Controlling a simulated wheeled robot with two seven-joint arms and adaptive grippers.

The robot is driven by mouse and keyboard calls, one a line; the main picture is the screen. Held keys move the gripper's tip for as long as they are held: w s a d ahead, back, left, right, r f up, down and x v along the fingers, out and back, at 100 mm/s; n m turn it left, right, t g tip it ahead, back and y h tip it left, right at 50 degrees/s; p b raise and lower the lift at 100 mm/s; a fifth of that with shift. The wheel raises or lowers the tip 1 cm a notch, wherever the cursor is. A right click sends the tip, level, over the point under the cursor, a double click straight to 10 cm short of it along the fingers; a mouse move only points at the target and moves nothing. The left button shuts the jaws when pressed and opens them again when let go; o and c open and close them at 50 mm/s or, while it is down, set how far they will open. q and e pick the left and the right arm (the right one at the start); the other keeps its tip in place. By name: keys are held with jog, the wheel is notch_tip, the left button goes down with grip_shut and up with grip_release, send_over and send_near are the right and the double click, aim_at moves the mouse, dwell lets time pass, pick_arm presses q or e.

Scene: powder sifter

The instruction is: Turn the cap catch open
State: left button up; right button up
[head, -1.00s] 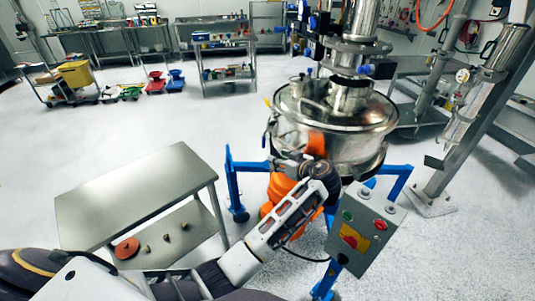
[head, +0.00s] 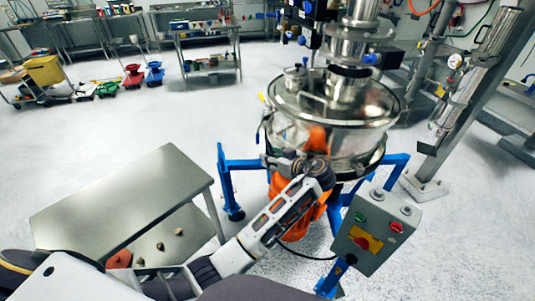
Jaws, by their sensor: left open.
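The powder sifter (head: 335,115), a round shiny steel drum with a flat lid (head: 300,88), stands on blue legs right of centre. I cannot pick out the cap catch for certain; the area at the drum's front is small and partly covered by my arm. My left arm reaches in from the lower left, and its open left gripper (head: 290,163) is at the front lower side of the drum, beside an orange part (head: 317,140). Its fingertips are too small to see clearly, and I cannot tell whether they touch anything. My right gripper is not in view.
A grey control box (head: 376,232) with buttons stands close right of my left arm. A steel table (head: 125,198) is at the left, with small items on its lower shelf. A steel post (head: 475,90) rises at the right. Open floor lies behind the table.

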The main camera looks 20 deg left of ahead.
pick_arm(q)
jog(key=shift+w+a+f, duration=0.1)
jog(key=shift+w+a, duration=0.05)
jog(key=shift+a, duration=0.1)
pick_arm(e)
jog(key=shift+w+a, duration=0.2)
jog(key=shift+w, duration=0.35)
pick_arm(q)
grip_shut()
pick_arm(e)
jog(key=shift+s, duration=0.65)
